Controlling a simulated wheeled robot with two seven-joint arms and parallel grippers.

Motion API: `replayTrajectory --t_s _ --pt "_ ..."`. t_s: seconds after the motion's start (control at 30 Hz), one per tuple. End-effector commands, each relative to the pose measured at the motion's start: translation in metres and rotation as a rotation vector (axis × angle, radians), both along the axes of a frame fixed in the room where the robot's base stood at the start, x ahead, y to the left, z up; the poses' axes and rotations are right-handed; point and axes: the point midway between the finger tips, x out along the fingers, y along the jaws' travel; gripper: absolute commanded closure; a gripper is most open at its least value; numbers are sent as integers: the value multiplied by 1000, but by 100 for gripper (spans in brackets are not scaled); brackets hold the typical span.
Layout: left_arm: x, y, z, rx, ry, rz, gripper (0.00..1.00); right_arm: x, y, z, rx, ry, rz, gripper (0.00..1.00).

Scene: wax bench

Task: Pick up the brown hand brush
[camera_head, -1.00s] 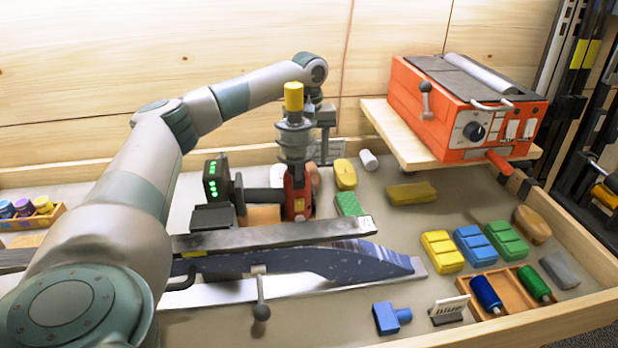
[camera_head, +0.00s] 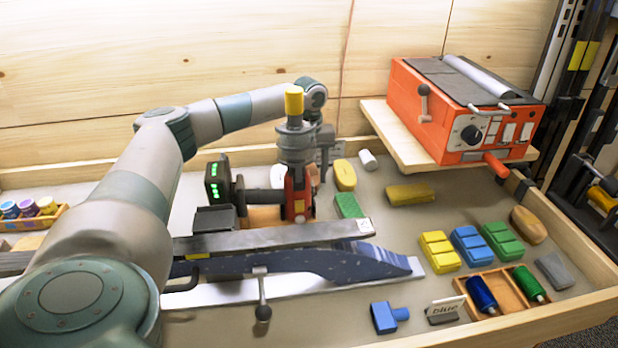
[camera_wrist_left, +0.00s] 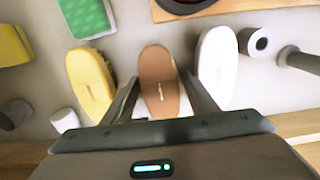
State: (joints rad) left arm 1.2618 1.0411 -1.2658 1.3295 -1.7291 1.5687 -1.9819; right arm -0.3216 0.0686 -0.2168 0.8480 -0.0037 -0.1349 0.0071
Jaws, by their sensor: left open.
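The brown hand brush (camera_wrist_left: 158,70) lies on the bench in the left wrist view, an oval body pointing away from the wrist. My left gripper (camera_wrist_left: 159,80) is open, with one finger on each side of the brush; I cannot tell how far above the bench the fingertips are. In the head view my left gripper (camera_head: 325,150) reaches down behind the red and grey upright tool, which largely hides the brush there. My right gripper is not in view.
A yellow brush (camera_wrist_left: 90,85) and a white brush (camera_wrist_left: 217,65) lie close on either side of the brown one. A green block (camera_wrist_left: 85,18) lies beyond. The upright tool (camera_head: 297,155) and long clamped bar (camera_head: 270,238) stand in front. An orange machine (camera_head: 460,110) is at the right.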

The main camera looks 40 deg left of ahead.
Motion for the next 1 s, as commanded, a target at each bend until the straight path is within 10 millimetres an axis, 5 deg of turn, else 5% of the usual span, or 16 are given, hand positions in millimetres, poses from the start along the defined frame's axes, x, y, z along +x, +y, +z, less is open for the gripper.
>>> replayTrajectory --t_s 0.23,0.37,0.4,0.83,1.0 --pt "0 0 0 0 0 0 49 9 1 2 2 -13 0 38" --pt "0 0 0 0 0 0 80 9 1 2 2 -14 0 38" --pt "0 0 0 0 0 0 82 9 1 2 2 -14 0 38" --pt "1 0 10 0 -2 0 82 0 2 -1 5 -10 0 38" --pt "1 0 31 0 -4 -1 82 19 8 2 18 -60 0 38"
